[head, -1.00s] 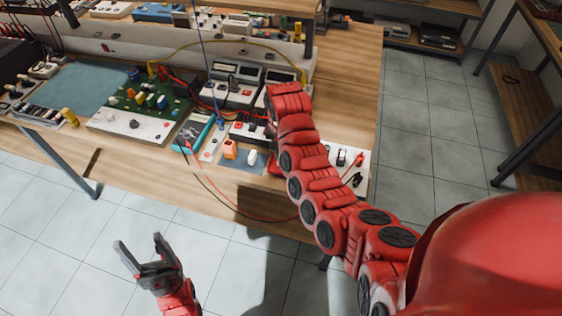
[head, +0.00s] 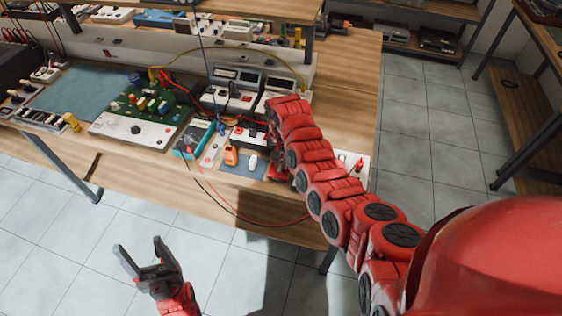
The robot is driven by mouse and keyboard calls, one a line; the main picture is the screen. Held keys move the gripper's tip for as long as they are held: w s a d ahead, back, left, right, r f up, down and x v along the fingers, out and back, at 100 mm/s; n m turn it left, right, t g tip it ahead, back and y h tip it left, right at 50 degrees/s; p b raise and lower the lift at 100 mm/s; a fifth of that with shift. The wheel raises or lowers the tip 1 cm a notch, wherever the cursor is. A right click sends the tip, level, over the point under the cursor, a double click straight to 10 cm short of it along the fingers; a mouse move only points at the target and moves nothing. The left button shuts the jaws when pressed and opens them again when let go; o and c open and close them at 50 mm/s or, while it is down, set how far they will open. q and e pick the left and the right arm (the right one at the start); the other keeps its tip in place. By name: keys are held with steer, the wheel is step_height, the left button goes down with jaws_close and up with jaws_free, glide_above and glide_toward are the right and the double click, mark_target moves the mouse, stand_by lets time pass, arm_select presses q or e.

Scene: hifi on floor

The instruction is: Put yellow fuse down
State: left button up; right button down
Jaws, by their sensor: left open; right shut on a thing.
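My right arm reaches over the bench from the right, its wrist bent down over the front edge area. The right gripper (head: 277,168) is mostly hidden by my own wrist, low over the right end of the grey mat (head: 237,169). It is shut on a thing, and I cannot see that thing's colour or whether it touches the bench. An orange piece (head: 231,155) and a white piece (head: 252,162) stand on the mat, left of this gripper. My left gripper (head: 139,245) is open and empty, in front of the bench over the floor.
A teal meter (head: 193,138) with red and black leads lies left of the mat. A green circuit board (head: 155,104), grey power units (head: 236,90) and a yellow cylinder (head: 72,122) crowd the bench. A white plate with red plugs (head: 360,165) is right of my wrist.

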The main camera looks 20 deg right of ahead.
steer(key=c, duration=0.8)
jaws_free()
steer(key=shift+c, duration=0.2)
